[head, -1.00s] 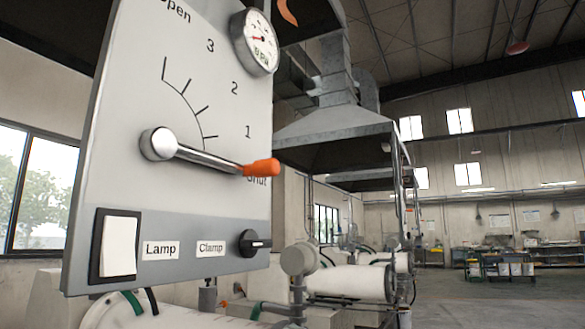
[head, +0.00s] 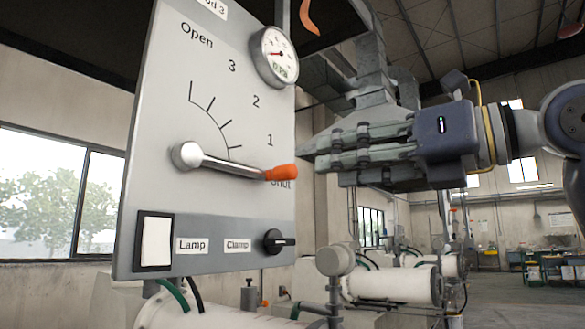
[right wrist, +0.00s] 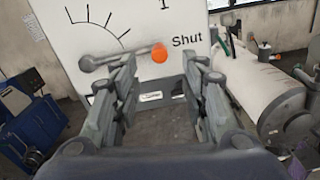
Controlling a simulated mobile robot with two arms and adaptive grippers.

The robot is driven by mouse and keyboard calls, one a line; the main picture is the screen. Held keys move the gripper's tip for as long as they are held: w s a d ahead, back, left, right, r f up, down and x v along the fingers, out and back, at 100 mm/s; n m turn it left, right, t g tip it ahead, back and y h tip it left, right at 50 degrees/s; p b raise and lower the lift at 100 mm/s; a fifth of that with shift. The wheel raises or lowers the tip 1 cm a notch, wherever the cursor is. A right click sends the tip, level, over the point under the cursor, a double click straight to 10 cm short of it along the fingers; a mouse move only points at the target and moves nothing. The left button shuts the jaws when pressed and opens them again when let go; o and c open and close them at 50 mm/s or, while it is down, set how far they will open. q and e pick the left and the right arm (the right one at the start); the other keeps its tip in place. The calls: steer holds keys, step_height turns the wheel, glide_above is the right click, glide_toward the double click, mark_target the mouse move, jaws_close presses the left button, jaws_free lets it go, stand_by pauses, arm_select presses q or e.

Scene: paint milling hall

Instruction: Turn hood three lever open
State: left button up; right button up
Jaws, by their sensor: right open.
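The hood lever (head: 231,166) is a metal bar on a round hub with an orange tip, on a grey panel (head: 160,130) labelled as number 3. It points at the Shut mark, below the scale that runs up to Open. My right gripper (head: 308,152) is at the panel's right, level with the lever tip and apart from it. In the right wrist view its fingers (right wrist: 159,85) are open, and the orange tip (right wrist: 160,53) shows beyond them, between the fingertips. Nothing is between the fingers. My left gripper is not in view.
The panel also holds a gauge (head: 274,56), a white lamp switch (head: 156,241) and a black clamp knob (head: 279,241). A blue cabinet (right wrist: 40,115) shows at left in the right wrist view.

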mark_target(294, 169)
steer(key=p+x, duration=0.2)
steer(key=x, duration=0.6)
steer(key=shift+a, duration=0.2)
steer(key=shift+p+x, duration=0.4)
steer(key=shift+x, duration=0.35)
steer(key=shift+c, duration=0.6)
steer(key=shift+d, duration=0.1)
jaws_close()
